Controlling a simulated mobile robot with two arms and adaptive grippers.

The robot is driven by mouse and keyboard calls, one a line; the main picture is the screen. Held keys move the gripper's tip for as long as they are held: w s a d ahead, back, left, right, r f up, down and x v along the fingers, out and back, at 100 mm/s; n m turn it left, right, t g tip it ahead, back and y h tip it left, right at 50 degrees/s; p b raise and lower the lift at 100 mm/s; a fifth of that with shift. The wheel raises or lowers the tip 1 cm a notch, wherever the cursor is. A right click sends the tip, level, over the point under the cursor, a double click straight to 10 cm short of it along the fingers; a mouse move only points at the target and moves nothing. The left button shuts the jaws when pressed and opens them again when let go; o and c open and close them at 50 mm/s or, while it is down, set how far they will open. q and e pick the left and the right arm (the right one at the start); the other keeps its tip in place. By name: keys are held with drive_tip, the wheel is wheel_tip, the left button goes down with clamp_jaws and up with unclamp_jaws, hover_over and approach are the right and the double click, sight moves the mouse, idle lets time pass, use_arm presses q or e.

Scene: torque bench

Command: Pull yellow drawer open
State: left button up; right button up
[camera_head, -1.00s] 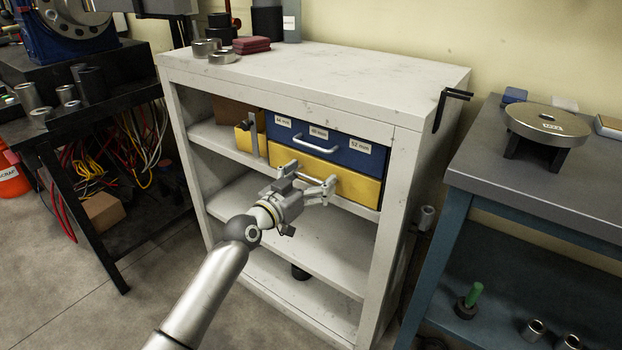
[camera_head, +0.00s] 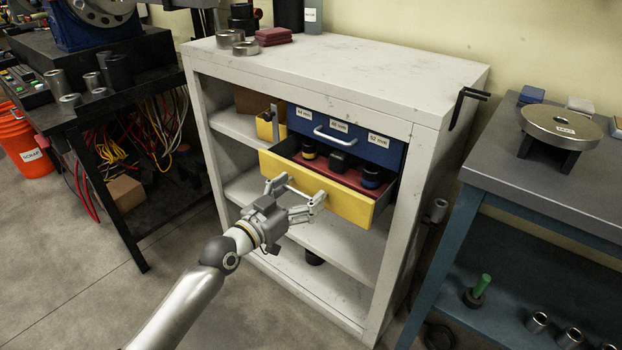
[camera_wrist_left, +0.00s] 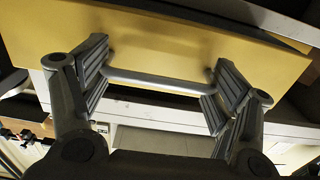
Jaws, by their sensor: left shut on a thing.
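The yellow drawer (camera_head: 342,200) stands pulled out from the white cabinet, below the blue drawer (camera_head: 355,145). Its inside shows a red liner with several dark, round and square parts. My left gripper (camera_head: 295,196) is at the drawer's front, its two fingers at either end of the bar handle. In the left wrist view the grey handle (camera_wrist_left: 158,78) spans between the ridged finger pads of the left gripper (camera_wrist_left: 160,88), on the yellow front. The left gripper is shut on the handle. My right gripper is not in view.
The white cabinet (camera_head: 350,66) has open lower shelves. A blue-grey bench (camera_head: 540,180) with a round metal plate stands at the right. A black bench with cables is at the left, beside an orange bucket (camera_head: 25,150). Floor in front is clear.

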use_arm(q)
drive_tip(key=p+v, duration=0.1)
drive_tip(key=v, duration=0.4)
drive_tip(key=shift+s+a+f, duration=0.15)
drive_tip(key=shift+s, duration=0.25)
drive_tip(key=shift+c, duration=0.5)
drive_tip(key=shift+s+a, duration=0.3)
drive_tip(key=shift+s, duration=0.15)
clamp_jaws()
drive_tip(key=shift+s+a, duration=0.1)
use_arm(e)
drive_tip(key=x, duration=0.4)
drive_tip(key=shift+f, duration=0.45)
use_arm(q)
drive_tip(key=o, duration=1.5)
unclamp_jaws()
drive_tip(key=shift+c, duration=0.2)
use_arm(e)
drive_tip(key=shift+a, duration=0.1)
use_arm(q)
drive_tip(key=shift+a, duration=0.1)
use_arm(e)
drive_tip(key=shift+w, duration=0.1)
